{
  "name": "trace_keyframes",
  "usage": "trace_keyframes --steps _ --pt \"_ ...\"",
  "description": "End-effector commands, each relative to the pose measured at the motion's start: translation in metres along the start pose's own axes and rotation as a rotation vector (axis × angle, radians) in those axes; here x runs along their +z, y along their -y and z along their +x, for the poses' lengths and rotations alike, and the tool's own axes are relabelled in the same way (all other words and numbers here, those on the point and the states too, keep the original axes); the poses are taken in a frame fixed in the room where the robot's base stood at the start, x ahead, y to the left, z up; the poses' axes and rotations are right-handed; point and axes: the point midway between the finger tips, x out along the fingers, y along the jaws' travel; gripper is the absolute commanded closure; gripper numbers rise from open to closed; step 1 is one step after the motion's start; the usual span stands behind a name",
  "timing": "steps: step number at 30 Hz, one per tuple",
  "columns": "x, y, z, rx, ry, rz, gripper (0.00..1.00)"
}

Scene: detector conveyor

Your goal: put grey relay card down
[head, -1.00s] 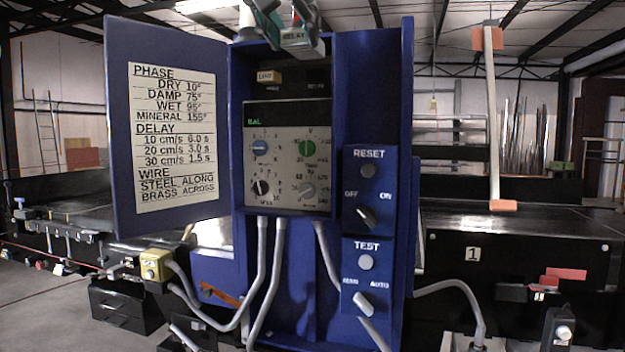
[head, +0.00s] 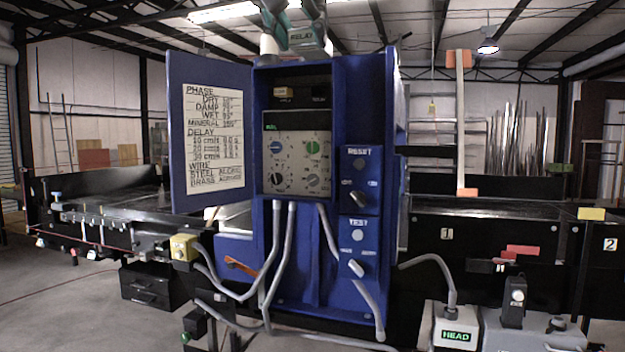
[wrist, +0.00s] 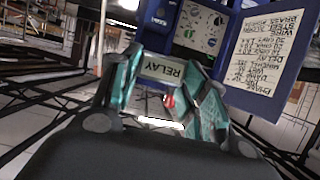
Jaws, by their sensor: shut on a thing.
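The grey relay card (head: 303,38), labelled RELAY, is at the top of the head view, in front of and above the blue cabinet (head: 366,95). In the wrist view the card (wrist: 162,69) sits between the teal fingers. My gripper (head: 290,20) is shut on it; the wrist view also shows my gripper (wrist: 168,82). The card is held in the air, apart from the cabinet as far as I can see. The cabinet's upper shelf has a tan card (head: 285,92) at left and a small label at right, with dark space above the label.
The cabinet door (head: 210,185) with its printed chart stands open at left. A dial panel (head: 297,160) is below the shelf. Grey cables hang in front. A black conveyor (head: 480,215) runs behind. A grey box labelled HEAD (head: 456,322) is at bottom right.

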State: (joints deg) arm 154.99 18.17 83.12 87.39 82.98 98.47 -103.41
Motion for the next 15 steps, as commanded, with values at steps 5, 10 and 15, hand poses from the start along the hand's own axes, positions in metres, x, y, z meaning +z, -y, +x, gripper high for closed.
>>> trace_keyframes --steps 5,10,15 --pt "0.011 0.005 0.026 0.026 0.003 0.008 0.81" --pt "0.026 0.009 0.058 0.058 0.004 0.021 0.81" --pt "0.045 0.009 0.099 0.101 0.003 0.038 0.81"
